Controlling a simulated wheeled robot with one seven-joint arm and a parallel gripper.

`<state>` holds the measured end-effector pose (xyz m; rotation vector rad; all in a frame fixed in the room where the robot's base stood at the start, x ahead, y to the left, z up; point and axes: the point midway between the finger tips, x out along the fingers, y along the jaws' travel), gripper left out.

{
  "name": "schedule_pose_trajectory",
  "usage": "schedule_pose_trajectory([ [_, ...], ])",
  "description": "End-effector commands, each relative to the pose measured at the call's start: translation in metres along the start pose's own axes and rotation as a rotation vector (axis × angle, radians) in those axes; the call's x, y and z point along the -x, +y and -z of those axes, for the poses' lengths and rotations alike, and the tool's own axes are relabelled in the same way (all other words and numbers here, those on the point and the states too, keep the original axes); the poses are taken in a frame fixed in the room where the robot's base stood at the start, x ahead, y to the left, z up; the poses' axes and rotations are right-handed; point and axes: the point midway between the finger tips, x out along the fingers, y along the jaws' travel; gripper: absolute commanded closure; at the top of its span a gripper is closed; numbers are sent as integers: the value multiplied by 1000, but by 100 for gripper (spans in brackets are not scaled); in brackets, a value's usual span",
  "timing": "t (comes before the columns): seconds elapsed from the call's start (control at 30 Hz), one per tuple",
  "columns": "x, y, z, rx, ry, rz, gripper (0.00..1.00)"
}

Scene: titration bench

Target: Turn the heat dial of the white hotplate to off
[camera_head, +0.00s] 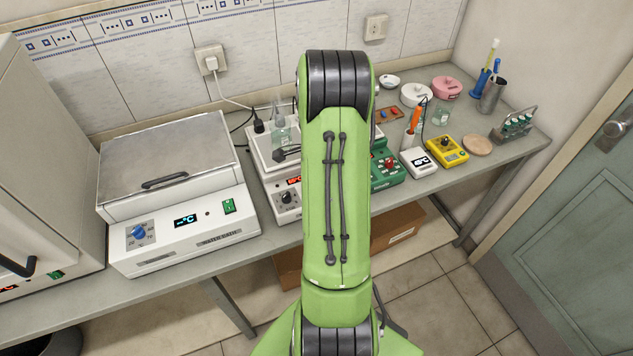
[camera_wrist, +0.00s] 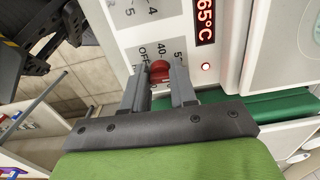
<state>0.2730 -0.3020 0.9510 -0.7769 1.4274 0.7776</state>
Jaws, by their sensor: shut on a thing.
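The white hotplate (camera_head: 262,163) stands on the bench in the middle of the head view, partly hidden by my arm. A black knob (camera_head: 287,198) shows on its front left. In the wrist view, its panel (camera_wrist: 133,37) carries a red heat dial (camera_wrist: 159,70) with a printed scale including OFF, 40 and 50. My gripper (camera_wrist: 160,77) has one finger on each side of this dial and is shut on it. The red display (camera_wrist: 205,20) reads 65°C, and a small red light (camera_wrist: 206,66) is lit. The dial's pointer is not clearly seen. The head view hides the dial and my gripper.
A water bath (camera_head: 180,235) stands to the left. A green instrument (camera_head: 386,170) sits close to the hotplate's right, also in the wrist view (camera_wrist: 285,104). A glass vessel (camera_head: 285,132) stands on the hotplate. A white meter (camera_head: 418,163) and yellow meter (camera_head: 447,152) lie further right.

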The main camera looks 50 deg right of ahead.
Motion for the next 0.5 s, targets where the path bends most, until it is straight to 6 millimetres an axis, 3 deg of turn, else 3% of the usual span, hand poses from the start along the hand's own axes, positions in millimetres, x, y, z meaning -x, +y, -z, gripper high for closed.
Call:
schedule_pose_trajectory([
  [0.5,0,1,1,490,3,4,100],
])
